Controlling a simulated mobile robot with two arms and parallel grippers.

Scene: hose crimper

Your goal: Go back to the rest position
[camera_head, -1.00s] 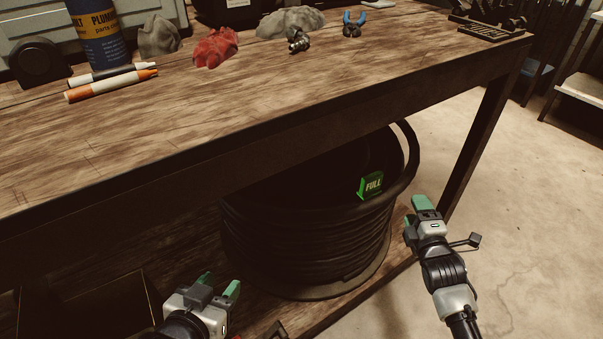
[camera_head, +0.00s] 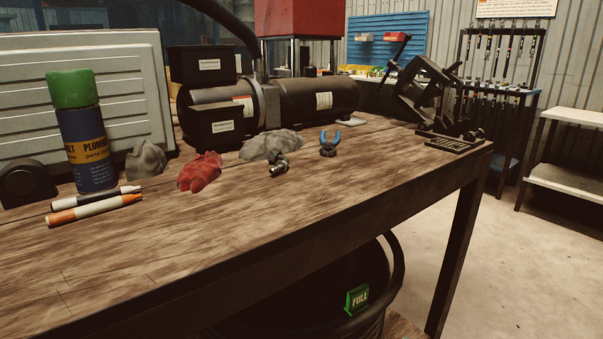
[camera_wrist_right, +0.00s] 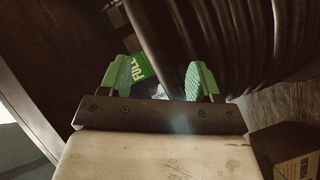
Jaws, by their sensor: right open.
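My right gripper (camera_wrist_right: 158,80) shows in the right wrist view with its two green fingers apart and nothing between them. Behind the fingers are the dark hose coil (camera_wrist_right: 235,40) and a green FULL tag (camera_wrist_right: 138,68). Neither gripper shows in the head view now. In the head view, the FULL tag (camera_head: 357,299) sits on the coil under the bench (camera_head: 250,225), and most of the coil is hidden below the frame.
On the bench stand a spray can (camera_head: 84,140), two markers (camera_head: 95,208), a red rag (camera_head: 200,171), grey rags (camera_head: 270,146), a small metal fitting (camera_head: 280,164), a blue-handled tool (camera_head: 328,146) and a dark machine (camera_head: 270,105). Open floor (camera_head: 500,270) lies to the right.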

